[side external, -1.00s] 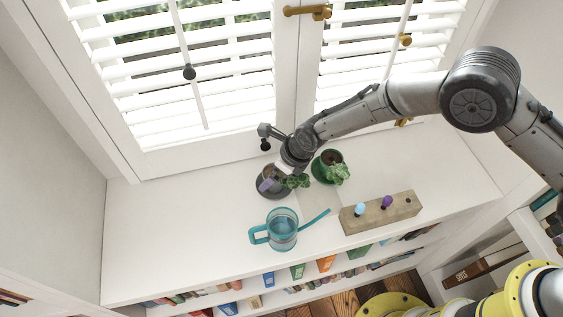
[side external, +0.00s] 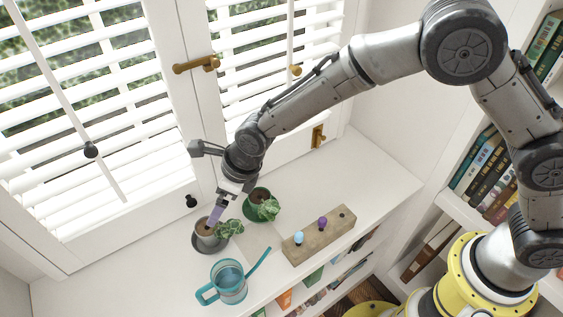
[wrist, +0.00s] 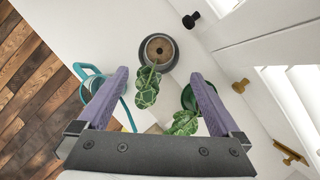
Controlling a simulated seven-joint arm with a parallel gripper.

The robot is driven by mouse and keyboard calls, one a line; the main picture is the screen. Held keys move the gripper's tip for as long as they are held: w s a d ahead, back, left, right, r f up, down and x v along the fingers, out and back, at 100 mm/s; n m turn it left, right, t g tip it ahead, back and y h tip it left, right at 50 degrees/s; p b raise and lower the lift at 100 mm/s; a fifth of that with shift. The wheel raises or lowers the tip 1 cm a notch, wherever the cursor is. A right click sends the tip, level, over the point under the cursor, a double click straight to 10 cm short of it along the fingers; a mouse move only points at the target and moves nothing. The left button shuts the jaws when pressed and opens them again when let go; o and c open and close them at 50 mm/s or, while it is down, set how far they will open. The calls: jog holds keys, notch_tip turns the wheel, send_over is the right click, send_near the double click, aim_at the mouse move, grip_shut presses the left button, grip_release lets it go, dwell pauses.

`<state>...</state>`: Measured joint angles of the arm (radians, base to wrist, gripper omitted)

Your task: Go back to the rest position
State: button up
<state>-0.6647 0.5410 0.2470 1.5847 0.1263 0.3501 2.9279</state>
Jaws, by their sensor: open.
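My gripper (side external: 214,216) has purple fingers and is open. In the side view it is over the grey pot (side external: 202,244) with a leafy plant. In the wrist view the space between the fingertips (wrist: 162,72) holds nothing gripped. The grey pot (wrist: 171,60) stands beyond the fingertips there, its patterned leaves (wrist: 147,87) showing between the fingers. Whether a finger touches the plant I cannot tell.
A green pot (side external: 250,214) with a leafy plant is right of the grey pot. A wooden block (side external: 325,240) holds light blue and purple pegs. Window shutters (side external: 80,120) and a brass handle (side external: 196,64) are behind.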

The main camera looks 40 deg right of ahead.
jog(key=w+d+r+m+t, duration=0.1)
jog(key=w+d+r+t, duration=0.1)
jog(key=d+r, duration=0.45)
jog(key=w+d+r+m+t, duration=0.1)
jog(key=w+d+r, duration=0.25)
jog(key=r, duration=0.55)
jog(key=s+d+r+n+t+h, duration=0.1)
jog(key=s+d+r+n, duration=0.1)
jog(key=s+d+r, duration=0.45)
jog(key=s+d+r+n+t, duration=0.1)
jog(key=s+d+r+n, duration=0.25)
jog(key=d, duration=0.55)
jog(key=s+d+n+h, duration=0.2)
jog(key=s+d+n, duration=0.65)
jog(key=s, duration=0.45)
jog(key=s+f+n+g, duration=0.1)
jog(key=s+f+n, duration=0.2)
jog(key=n, duration=0.4)
jog(key=s+d+f+n+g, duration=0.1)
jog(key=s+f+n, duration=0.2)
jog(key=s+n, duration=0.3)
jog(key=shift+s+n+g, duration=0.25)
jog(key=shift+n+g, duration=0.15)
jog(key=shift+n, duration=0.7)
